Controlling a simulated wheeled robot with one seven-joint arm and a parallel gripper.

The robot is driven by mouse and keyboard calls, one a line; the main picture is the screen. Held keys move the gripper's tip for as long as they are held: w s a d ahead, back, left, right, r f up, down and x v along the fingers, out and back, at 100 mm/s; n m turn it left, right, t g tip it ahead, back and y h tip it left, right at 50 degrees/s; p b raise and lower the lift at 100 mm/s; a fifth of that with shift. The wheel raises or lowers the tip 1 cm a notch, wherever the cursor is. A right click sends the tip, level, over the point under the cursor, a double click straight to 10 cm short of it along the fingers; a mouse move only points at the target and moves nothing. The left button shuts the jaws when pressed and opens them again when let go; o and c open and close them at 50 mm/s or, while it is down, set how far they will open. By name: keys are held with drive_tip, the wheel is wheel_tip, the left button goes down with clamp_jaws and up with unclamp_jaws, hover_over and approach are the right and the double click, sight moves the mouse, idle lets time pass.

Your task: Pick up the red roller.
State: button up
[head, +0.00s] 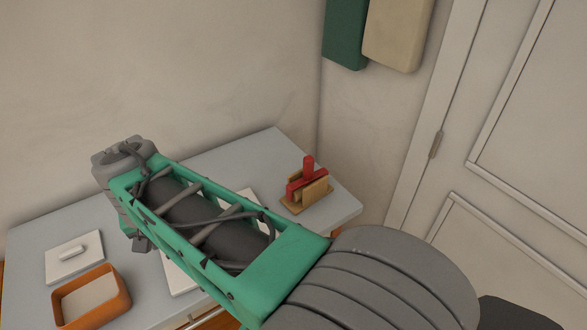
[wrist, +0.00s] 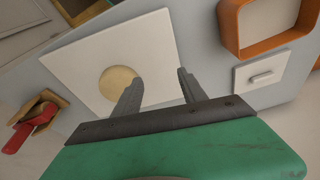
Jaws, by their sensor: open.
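The red roller (head: 308,170) rests in a wooden holder (head: 317,192) near the right corner of the grey table in the head view. In the wrist view the red roller (wrist: 36,131) and the holder (wrist: 51,97) are at the left edge, well to the side of my fingers. My gripper (wrist: 160,78) is open and empty, pointing down over a white board (wrist: 85,57). In the head view my arm hides most of the gripper.
A round beige disc (wrist: 118,83) lies on the white board. An orange open box (head: 123,289) and a white slab with a handle (head: 62,262) are on the left of the table (head: 215,158). Green and beige panels hang on the wall; a door is at right.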

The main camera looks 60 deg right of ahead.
drive_tip(key=d+r+m, duration=0.1)
drive_tip(key=d+m, duration=0.1)
drive_tip(key=d, duration=0.1)
drive_tip(key=d+r+m+g, duration=0.1)
drive_tip(key=d+m, duration=0.2)
drive_tip(key=d, duration=0.1)
drive_tip(key=d+r+m, duration=0.1)
drive_tip(key=d+m, duration=0.2)
drive_tip(key=shift+s+d+r+g+h+p, duration=0.2)
drive_tip(key=shift+d+g+h+p, duration=0.1)
drive_tip(key=shift+g, duration=0.1)
drive_tip(key=s+d+r+m+g, duration=0.1)
drive_tip(key=s+d+r+m, duration=0.15)
drive_tip(key=d+m, duration=0.5)
drive_tip(key=m+y+p, duration=0.1)
drive_tip(key=m+y, duration=0.2)
drive_tip(key=m, duration=1.5)
approach(310, 179)
drive_tip(key=shift+m+g, duration=0.35)
drive_tip(key=shift+g, duration=0.05)
wheel_tip(310, 179, down, 7)
drive_tip(key=b, duration=0.5)
drive_tip(key=shift+w+a, duration=0.1)
drive_tip(key=shift+w, duration=0.1)
clamp_jaws()
drive_tip(key=shift+r, duration=0.1)
